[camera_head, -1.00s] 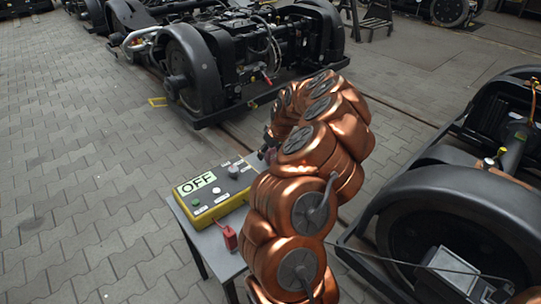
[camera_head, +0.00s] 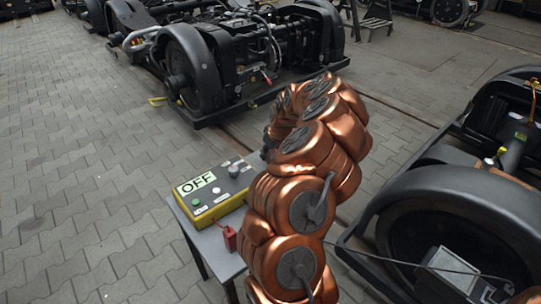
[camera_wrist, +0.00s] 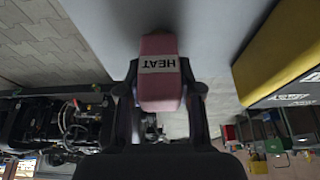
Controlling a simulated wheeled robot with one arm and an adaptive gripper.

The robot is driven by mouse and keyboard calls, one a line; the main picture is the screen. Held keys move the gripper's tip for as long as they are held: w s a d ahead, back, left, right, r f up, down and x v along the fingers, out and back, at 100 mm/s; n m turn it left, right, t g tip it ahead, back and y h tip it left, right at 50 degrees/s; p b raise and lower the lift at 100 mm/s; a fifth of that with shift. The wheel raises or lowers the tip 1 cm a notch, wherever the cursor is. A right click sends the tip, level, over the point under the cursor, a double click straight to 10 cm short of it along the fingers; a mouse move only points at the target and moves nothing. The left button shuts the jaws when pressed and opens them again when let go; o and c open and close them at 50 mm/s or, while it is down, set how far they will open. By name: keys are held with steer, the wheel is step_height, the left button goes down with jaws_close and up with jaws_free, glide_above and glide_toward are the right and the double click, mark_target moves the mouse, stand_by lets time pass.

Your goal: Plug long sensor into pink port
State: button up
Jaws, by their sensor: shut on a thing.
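My gripper (camera_wrist: 160,92) is shut on a pink block (camera_wrist: 161,70) with a white label reading "HEAT", upside down in the wrist view. The block sits between the two dark fingers; whether it is part of the long sensor I cannot tell. A yellow control box (camera_head: 210,194) with an "OFF" display, a green button and knobs stands on a small grey table (camera_head: 213,251); its side also shows at the right of the wrist view (camera_wrist: 273,58). In the head view my copper-coloured arm hides most of the gripper. I cannot make out a pink port.
A small red item (camera_head: 230,239) stands on the table in front of the yellow box. A black bogie (camera_head: 240,60) is behind the table, and another bogie (camera_head: 455,205) is close on the right. Paved floor (camera_head: 75,170) lies open to the left.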

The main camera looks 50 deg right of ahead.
steer(key=shift+r, duration=0.1)
step_height(320, 180, up, 10)
steer(key=shift+f, duration=0.1)
stand_by(0.6)
steer(key=w+a+r+n, duration=0.15)
steer(key=w+a, duration=0.25)
steer(key=a, duration=0.6)
steer(key=w+a+r, duration=0.3)
steer(key=a, duration=0.8)
steer(key=w+a+r, duration=0.3)
steer(key=w+a, duration=0.1)
steer(key=a, duration=0.6)
steer(key=shift+y, duration=0.3)
steer(key=a, duration=0.3)
steer(key=s+a, duration=0.1)
steer(key=a, duration=0.3)
steer(key=s+a, duration=0.1)
steer(key=a, duration=0.3)
steer(key=shift+s+r, duration=0.15)
steer(key=shift+r, duration=0.05)
